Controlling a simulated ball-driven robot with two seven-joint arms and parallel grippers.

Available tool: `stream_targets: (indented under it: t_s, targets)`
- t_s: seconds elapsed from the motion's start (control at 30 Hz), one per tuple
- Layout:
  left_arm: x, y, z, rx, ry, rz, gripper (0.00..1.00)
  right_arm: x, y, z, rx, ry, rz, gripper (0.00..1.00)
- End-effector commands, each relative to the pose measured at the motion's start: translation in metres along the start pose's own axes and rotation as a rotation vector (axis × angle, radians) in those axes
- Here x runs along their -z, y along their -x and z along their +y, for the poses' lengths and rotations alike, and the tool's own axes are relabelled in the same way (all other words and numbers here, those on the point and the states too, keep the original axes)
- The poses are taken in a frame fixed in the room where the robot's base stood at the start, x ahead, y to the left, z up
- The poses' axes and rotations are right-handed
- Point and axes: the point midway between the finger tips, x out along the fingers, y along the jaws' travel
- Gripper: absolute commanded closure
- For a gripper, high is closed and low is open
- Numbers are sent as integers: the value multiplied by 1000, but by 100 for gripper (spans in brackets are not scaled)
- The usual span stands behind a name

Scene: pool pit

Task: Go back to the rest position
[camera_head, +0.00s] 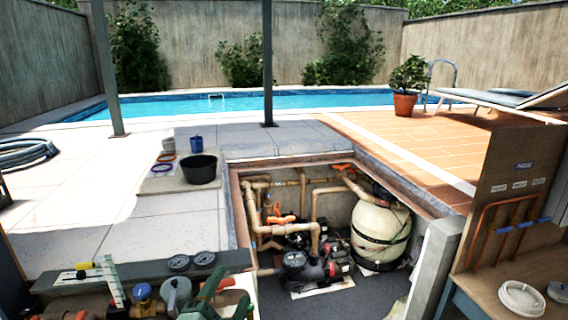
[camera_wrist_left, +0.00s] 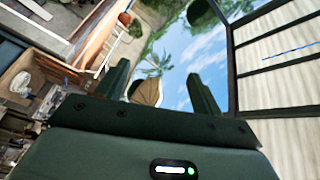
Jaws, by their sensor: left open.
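My left gripper (camera_head: 232,284) is dark green and shows low in the head view, over the cluttered bench at the bottom edge. In the left wrist view its two fingers (camera_wrist_left: 158,72) stand apart with nothing held between them. Sky, a palm and a tan shape show beyond the gap, so the gripper points away from the bench. My right gripper is in neither view.
The bench (camera_head: 150,274) carries gauges (camera_head: 204,259), a blue-capped valve and other fittings close to my left gripper. Beyond it is an open pit with pumps (camera_head: 312,266) and a cream tank (camera_head: 380,232). A pipe board (camera_head: 510,180) stands right. Pale paving lies left.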

Motion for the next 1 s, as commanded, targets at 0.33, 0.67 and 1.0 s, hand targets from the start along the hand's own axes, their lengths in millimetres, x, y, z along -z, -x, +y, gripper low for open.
stream_targets:
  t_s: [0.33,0.67,1.0]
  targets:
    - [-152,165,32,-276,186,-813,33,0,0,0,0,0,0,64]
    - [-201,257,89,-509,216,-1094,33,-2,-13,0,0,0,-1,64]
    - [-263,279,268,-681,355,-1109,33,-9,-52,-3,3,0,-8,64]
